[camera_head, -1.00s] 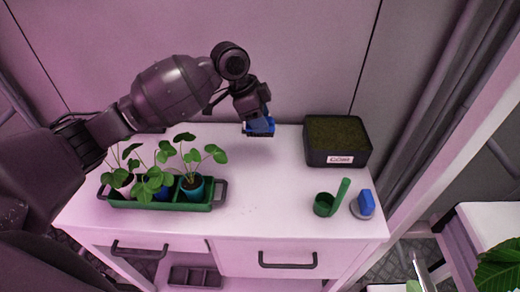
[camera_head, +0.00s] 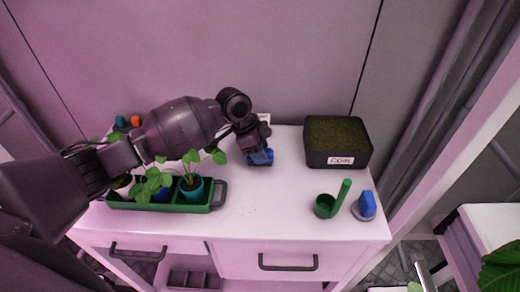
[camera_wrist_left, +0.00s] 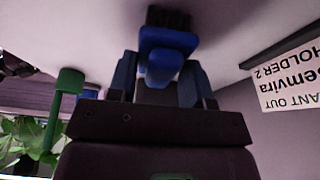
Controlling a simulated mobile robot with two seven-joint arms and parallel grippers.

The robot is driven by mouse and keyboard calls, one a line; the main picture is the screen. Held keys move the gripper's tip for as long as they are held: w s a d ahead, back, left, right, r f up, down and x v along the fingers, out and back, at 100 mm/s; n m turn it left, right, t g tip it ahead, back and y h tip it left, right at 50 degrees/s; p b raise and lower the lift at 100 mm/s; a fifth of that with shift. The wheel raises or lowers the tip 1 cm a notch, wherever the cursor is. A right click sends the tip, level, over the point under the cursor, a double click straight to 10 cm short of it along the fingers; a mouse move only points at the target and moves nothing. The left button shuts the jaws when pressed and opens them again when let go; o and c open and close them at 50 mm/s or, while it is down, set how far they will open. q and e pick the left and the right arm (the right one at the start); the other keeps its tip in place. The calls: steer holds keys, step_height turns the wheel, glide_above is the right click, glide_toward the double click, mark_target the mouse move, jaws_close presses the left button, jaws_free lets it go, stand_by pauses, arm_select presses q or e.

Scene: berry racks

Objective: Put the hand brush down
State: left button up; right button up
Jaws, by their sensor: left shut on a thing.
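The hand brush (camera_head: 261,158) is blue and hangs below my left gripper (camera_head: 254,143), over the white tabletop between the green plant tray and the dark soil box. In the left wrist view the brush's blue body (camera_wrist_left: 166,42) with dark bristles sits between the two fingers of my left gripper (camera_wrist_left: 160,80), which is shut on it. The bristles are close to the white surface; I cannot tell whether they touch it. My right gripper is not in view.
A green tray (camera_head: 176,207) with potted plants stands at the left. A dark box of soil (camera_head: 339,160) is at the back right. A green scoop (camera_head: 324,206) and a blue-handled tool (camera_head: 367,205) stand at the front right. The table's middle (camera_head: 265,205) is clear.

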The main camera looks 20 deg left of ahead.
arm_select(q)
steer(key=shift+f, duration=0.1)
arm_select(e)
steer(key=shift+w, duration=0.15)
arm_select(q)
steer(key=o, duration=1)
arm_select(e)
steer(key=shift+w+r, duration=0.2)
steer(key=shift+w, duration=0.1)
arm_select(q)
steer(key=v, duration=1.2)
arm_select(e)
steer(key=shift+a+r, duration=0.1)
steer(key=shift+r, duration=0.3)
arm_select(q)
steer(key=shift+s, duration=0.1)
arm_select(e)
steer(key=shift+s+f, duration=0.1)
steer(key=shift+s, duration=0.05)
